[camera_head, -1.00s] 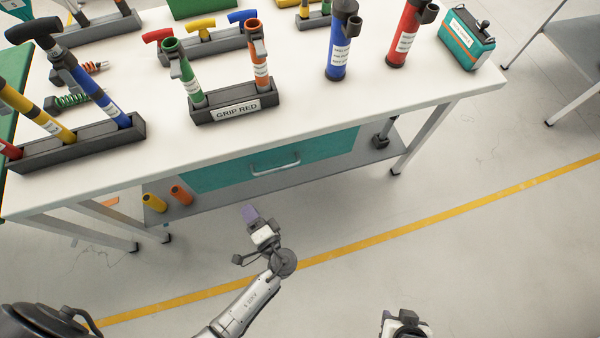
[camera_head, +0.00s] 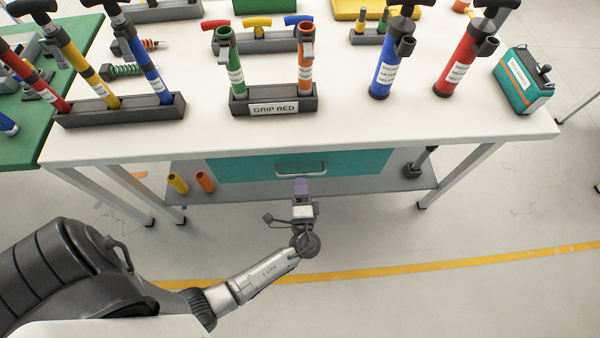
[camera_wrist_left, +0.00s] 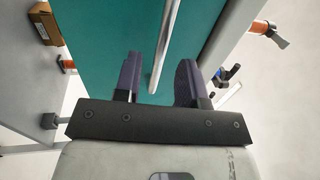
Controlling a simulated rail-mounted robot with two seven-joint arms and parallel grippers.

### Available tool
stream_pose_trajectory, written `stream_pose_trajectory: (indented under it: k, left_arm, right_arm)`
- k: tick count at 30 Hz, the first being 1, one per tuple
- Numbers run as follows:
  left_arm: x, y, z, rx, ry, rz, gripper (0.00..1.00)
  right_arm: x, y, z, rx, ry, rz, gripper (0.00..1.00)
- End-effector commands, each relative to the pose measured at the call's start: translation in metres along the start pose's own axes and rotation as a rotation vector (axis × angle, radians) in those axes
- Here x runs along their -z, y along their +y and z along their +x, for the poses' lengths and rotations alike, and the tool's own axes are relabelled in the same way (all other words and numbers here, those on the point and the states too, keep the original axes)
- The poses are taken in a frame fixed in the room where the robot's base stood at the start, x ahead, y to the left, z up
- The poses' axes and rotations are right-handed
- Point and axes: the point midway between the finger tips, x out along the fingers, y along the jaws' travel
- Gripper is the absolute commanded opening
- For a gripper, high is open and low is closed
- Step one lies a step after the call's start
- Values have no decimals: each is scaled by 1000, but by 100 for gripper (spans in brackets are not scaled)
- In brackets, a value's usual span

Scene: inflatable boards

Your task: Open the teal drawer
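The teal drawer (camera_head: 240,168) is under the white workbench top and appears closed. Its silver bar handle (camera_head: 301,169) is at the middle of the front. My left gripper (camera_head: 301,186) is just below and in front of the handle, pointing at the drawer. In the left wrist view the teal front (camera_wrist_left: 115,35) fills the middle, and the handle (camera_wrist_left: 168,40) runs down between the two purple fingers of my open left gripper (camera_wrist_left: 158,82). The handle's near end reaches the gap between the fingertips; I cannot tell if they touch it. My right gripper is not in view.
A lower shelf (camera_head: 385,185) holds orange and yellow grips. The floor in front is clear.

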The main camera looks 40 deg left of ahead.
Motion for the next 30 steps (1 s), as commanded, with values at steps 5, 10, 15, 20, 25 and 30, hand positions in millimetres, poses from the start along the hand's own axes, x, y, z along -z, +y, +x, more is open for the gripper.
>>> stream_pose_trajectory:
  k: [5, 10, 15, 20, 25, 30]
  left_arm:
    - [0, 0, 23, 2, -1, 0, 37]
    - [0, 0, 36, 1, -1, 0, 37]
    - [0, 0, 40, 0, 0, 0, 37]
    - [0, 0, 40, 0, 0, 0, 37]
    - [0, 0, 40, 0, 0, 0, 30]
    - [0, 0, 40, 0, 0, 0, 14]
  right_arm:
    - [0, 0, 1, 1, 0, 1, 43]
    - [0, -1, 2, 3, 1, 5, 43]
    - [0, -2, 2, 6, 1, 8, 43]
    - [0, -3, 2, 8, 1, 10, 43]
    - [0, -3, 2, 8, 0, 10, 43]
    - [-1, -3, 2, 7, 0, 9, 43]
